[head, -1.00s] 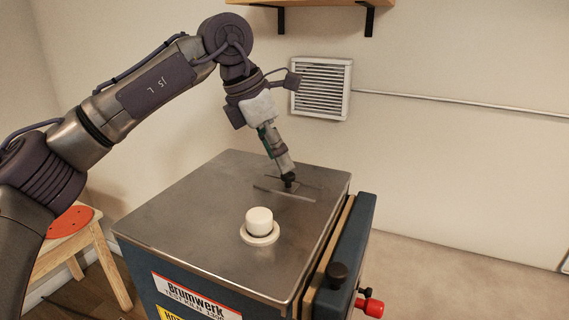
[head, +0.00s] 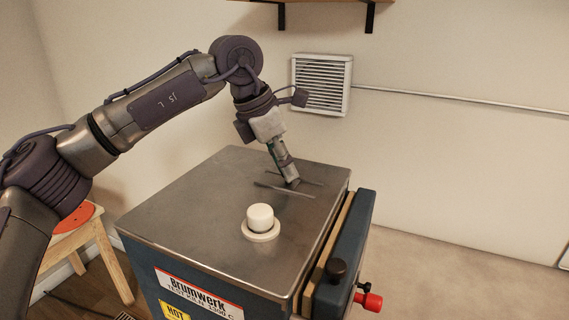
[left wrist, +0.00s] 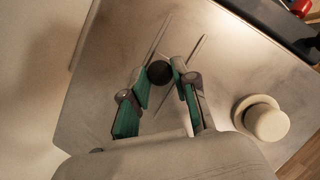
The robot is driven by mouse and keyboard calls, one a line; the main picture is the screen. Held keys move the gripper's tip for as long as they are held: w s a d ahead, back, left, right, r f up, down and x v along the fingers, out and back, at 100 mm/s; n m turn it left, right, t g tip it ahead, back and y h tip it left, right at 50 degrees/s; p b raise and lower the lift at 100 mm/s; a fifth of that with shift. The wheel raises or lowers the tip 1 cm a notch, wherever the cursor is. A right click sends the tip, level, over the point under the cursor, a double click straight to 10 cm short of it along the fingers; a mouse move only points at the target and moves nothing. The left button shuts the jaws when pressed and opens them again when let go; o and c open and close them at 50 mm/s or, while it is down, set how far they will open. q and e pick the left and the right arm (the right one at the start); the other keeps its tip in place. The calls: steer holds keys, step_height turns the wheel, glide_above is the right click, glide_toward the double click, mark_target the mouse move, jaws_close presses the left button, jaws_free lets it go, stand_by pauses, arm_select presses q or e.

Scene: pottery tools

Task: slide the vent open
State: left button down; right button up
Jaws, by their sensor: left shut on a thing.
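The vent is on the steel kiln top (head: 200,195), with two thin parallel rails (head: 272,187) beside my gripper. In the left wrist view a round black knob (left wrist: 159,72) sits between the rails. My left gripper (head: 293,183) reaches down to the kiln top, and its fingertips are closed on the knob, one on each side. The fingers hide the knob in the head view, and I cannot make out the vent opening. My right gripper is in neither view.
A white plug (head: 260,219) on a round base stands nearer the front of the kiln top. A black knob (head: 337,270) and a red knob (head: 368,301) are at the kiln's right side. A wooden stool (head: 92,245) stands at left.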

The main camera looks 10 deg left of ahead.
arm_select(q)
steer(key=d, duration=0.2)
steer(key=s+d, duration=0.1)
steer(key=d, duration=0.1)
steer(key=shift+d+b, duration=0.3)
steer(key=shift+a, duration=0.1)
steer(key=c, duration=1.3)
jaws_free()
steer(key=o, duration=0.4)
steer(key=shift+d, duration=0.2)
steer(key=shift+a, duration=0.1)
steer(key=shift+a+r, duration=0.1)
steer(key=shift+r, duration=0.1)
steer(key=v, duration=1.1)
steer(key=shift+r, duration=0.3)
